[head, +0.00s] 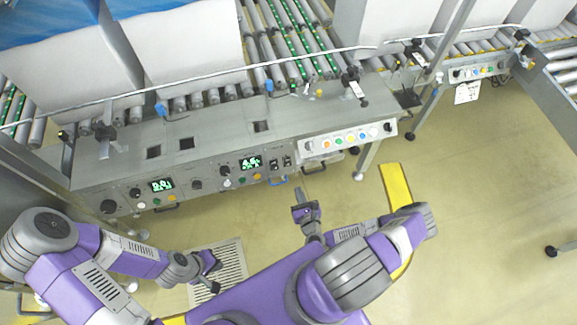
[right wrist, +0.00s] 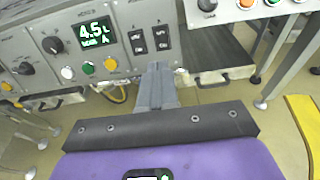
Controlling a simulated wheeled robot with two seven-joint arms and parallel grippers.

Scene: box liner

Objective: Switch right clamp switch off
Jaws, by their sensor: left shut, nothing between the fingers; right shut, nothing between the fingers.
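Two dark rocker switches sit side by side on the grey control panel (head: 215,172), right of a green display. The right one (head: 287,161) also shows in the right wrist view (right wrist: 162,38), beside the left one (right wrist: 138,41). Their labels are too small to read, and I cannot tell their on or off positions. My right gripper (head: 298,191) is shut and empty, just in front of and below the switches; its fingertips (right wrist: 156,68) appear apart from them. My left gripper (head: 214,287) is shut and empty, low over the floor grate, away from the panel.
A white button box (head: 345,140) with coloured buttons juts out right of the switches. Knobs, coloured buttons and a display reading about 4.5 (right wrist: 92,32) lie left of them. Handles (right wrist: 225,76) protrude below the panel. Roller conveyors run behind; the floor at right is open.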

